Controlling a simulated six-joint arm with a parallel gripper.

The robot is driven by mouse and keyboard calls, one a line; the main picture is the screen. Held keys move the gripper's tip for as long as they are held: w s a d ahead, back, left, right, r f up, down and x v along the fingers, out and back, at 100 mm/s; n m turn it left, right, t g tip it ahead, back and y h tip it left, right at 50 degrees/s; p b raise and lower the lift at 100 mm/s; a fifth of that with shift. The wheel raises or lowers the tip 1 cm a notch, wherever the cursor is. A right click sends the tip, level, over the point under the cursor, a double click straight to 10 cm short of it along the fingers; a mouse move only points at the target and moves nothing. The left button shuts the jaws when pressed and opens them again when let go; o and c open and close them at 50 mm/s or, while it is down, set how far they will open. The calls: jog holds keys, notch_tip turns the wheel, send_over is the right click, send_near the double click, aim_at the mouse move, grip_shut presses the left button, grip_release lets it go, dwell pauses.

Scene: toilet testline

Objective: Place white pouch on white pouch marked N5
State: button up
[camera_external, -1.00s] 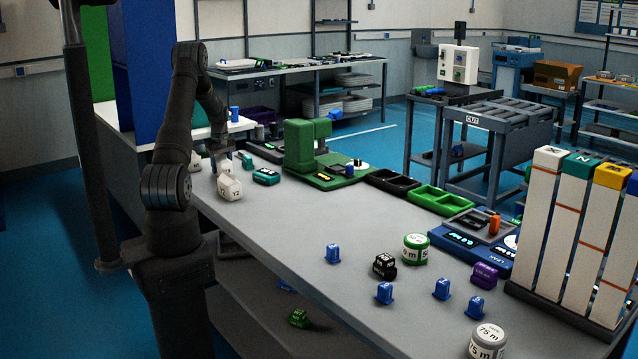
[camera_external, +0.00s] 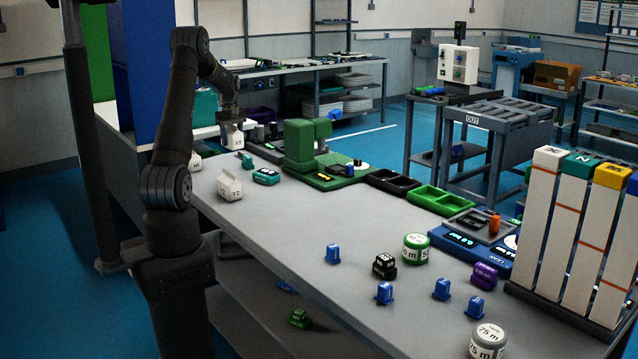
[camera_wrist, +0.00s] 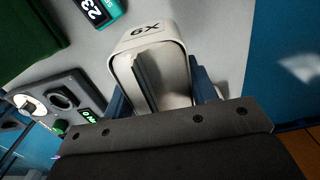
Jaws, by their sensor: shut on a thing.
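My gripper (camera_external: 232,121) is shut on a white pouch (camera_external: 233,138), held up over the far left end of the grey bench. In the wrist view the held pouch (camera_wrist: 178,42) sits between the fingers of my gripper (camera_wrist: 160,92), its dark lettering at the top edge. A second white pouch (camera_external: 195,163) stands at the bench's left edge, partly hidden behind my arm; its small mark is hard to read. A third white pouch, marked Y2 (camera_external: 230,187), stands nearer the camera. I cannot tell for sure which pouch bears N5.
Teal blocks (camera_external: 266,176) stand right of the Y2 pouch. A green machine (camera_external: 300,150) stands beyond them. Black and green trays (camera_external: 440,200) line the far edge. Several blue pieces (camera_external: 384,292) stand on the near half. The bench middle is clear.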

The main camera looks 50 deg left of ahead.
jog(key=s+a+r, duration=0.2)
jog(key=a, duration=0.3)
jog(key=s+a+r, duration=0.2)
jog(key=a, duration=0.3)
jog(key=s+a+f, duration=0.1)
jog(key=a+f, duration=0.1)
jog(key=a, duration=0.1)
jog(key=s+a+f, duration=0.2)
jog(key=a, duration=0.1)
jog(key=s+a+f, duration=0.2)
jog(key=a+f, duration=0.1)
jog(key=shift+a, duration=0.15)
jog(key=shift+a+f, duration=0.15)
jog(key=shift+f, duration=1.9)
jog(key=shift+f, duration=0.1)
jog(key=o, duration=1)
notch_tip(320, 180, up, 12)
jog(key=shift+r, duration=0.1)
